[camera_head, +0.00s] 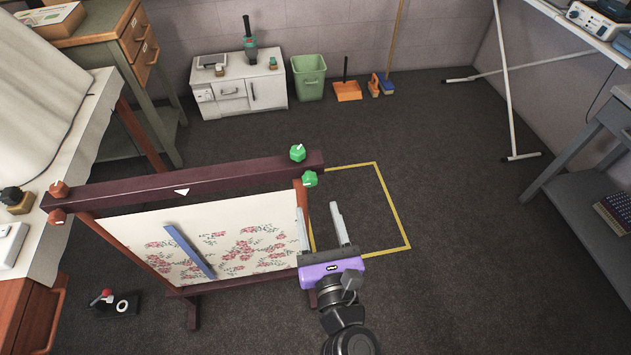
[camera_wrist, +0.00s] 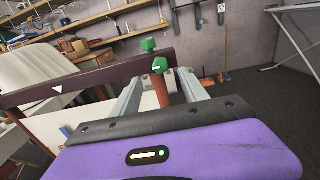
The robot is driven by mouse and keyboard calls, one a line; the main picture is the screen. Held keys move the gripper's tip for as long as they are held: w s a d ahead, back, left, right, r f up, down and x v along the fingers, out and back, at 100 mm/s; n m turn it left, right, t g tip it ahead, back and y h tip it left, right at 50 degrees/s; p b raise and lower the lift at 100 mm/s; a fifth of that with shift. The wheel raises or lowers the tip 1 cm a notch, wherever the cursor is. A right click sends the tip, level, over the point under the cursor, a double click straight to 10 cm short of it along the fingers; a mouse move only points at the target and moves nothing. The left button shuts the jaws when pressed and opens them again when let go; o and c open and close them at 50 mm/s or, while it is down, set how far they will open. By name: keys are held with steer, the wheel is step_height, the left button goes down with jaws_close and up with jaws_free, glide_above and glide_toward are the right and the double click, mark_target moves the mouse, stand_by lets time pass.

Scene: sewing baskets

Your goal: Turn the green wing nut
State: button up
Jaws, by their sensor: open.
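A dark red wooden frame (camera_head: 220,178) holds a floral cloth (camera_head: 235,237) and has two green knobs at its right end. One green knob (camera_head: 298,153) sits on top of the bar; it also shows in the wrist view (camera_wrist: 148,45). The other green knob (camera_head: 310,178) is on the bar's near side, lower; in the wrist view it (camera_wrist: 160,65) appears between my fingertips. I cannot tell which is the wing nut meant. My purple gripper (camera_head: 318,211) is open and empty in front of the frame's right end, its fingers (camera_wrist: 159,80) pointing toward the bar, apart from both knobs.
Two orange knobs (camera_head: 58,189) are at the bar's left end. A blue strip (camera_head: 190,251) lies against the cloth. A yellow floor outline (camera_head: 393,205) is right of the frame, with clear floor beyond. A grey desk (camera_head: 600,150) stands at right.

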mark_target(311, 183)
steer(key=shift+x, duration=3.9)
steer(key=shift+d, duration=0.1)
steer(key=shift+c, duration=0.4)
jaws_close()
